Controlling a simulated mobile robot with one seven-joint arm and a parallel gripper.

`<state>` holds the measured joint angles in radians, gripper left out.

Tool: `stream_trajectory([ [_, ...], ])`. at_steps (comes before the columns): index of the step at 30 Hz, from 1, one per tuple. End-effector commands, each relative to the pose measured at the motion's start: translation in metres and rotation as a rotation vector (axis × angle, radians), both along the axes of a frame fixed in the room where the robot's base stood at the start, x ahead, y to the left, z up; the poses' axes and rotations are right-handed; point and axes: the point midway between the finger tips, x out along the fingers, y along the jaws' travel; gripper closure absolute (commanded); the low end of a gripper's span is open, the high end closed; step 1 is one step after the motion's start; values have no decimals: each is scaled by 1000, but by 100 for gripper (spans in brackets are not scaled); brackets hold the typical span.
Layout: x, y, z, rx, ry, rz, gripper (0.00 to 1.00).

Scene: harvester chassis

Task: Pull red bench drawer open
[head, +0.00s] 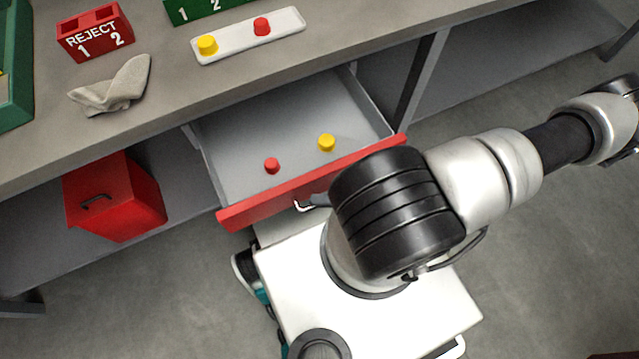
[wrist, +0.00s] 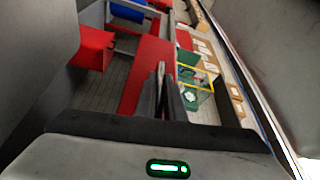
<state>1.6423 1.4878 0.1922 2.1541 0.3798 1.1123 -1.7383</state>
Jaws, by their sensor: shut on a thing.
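The red bench drawer (head: 240,209) stands well pulled out from under the bench, its grey inside showing. A red peg (head: 272,165) and a yellow peg (head: 326,142) stand on its floor. A pale handle (head: 303,207) sits on the red front. My gripper (head: 318,201) is at the handle, mostly hidden behind my dark wrist in the head view. In the wrist view my gripper (wrist: 161,75) has its fingers close together against the red drawer front (wrist: 146,68). It is shut on the handle, which the fingers hide there.
On the bench (head: 170,95) are a red REJECT block (head: 95,35), a grey cloth (head: 112,90), a white tray (head: 225,46) with two pegs, and a green block (head: 200,8). Floor at left is clear.

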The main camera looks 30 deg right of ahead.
Motion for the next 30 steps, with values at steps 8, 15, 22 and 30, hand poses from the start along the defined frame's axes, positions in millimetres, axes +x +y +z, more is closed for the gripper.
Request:
stream_trajectory([
  [8, -3, -1, 0, -1, -2, 1, 100],
  [15, -3, -1, 0, -1, -1, 1, 77],
  [22, -3, 0, 0, -1, -1, 1, 72],
  [30, -3, 0, 0, 0, 0, 0, 72],
])
